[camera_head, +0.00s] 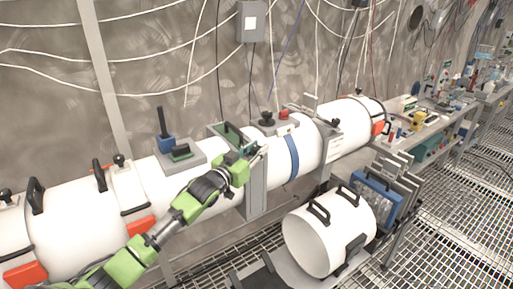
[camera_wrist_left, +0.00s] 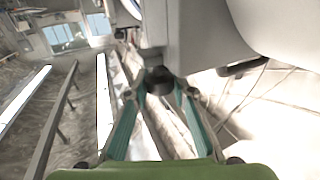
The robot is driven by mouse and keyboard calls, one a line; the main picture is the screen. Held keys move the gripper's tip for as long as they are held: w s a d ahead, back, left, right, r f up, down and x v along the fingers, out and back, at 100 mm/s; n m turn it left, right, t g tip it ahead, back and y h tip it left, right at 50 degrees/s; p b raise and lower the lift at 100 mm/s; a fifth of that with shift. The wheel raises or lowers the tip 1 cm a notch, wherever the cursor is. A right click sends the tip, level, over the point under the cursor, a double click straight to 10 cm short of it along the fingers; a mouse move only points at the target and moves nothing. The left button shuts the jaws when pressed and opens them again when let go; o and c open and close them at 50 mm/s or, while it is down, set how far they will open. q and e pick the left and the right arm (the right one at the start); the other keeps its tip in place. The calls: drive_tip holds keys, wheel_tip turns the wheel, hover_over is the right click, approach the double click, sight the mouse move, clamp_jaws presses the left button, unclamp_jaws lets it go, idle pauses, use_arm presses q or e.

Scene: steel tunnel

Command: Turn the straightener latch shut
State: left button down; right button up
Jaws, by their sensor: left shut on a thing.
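My left gripper (camera_head: 263,148) reaches in from the left to the grey section of the white pipe, at its front upper side. In the left wrist view the two fingers (camera_wrist_left: 160,90) close on a small dark knob-like part (camera_wrist_left: 156,73), which looks like the straightener latch, under a grey housing (camera_wrist_left: 195,40). In the head view the latch is too small and too covered by the fingers to tell its angle. A grey upright plate (camera_head: 257,187) stands just below the gripper. My right gripper is not in view.
The white pipe (camera_head: 305,148) runs across the view, with a green-handled plate (camera_head: 232,131) and a black knob (camera_head: 267,118) on top. A loose white cylinder (camera_head: 318,240) lies below right. A cluttered bench (camera_head: 440,115) stands at right. Grating floor is open at lower right.

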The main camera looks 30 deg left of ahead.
use_arm(q)
drive_tip(key=shift+r+m+h+b, duration=0.1)
drive_tip(key=shift+m+h+b, duration=0.55)
drive_tip(key=shift+h, duration=0.45)
drive_tip(key=c, duration=1.7)
unclamp_jaws()
drive_tip(key=shift+s+f, duration=0.2)
drive_tip(key=shift+s, duration=0.35)
drive_tip(key=s+a, duration=0.1)
drive_tip(key=s, duration=0.9)
drive_tip(key=shift+s+a+r, duration=0.2)
drive_tip(key=shift+s+a, duration=0.05)
drive_tip(key=shift+s, duration=0.1)
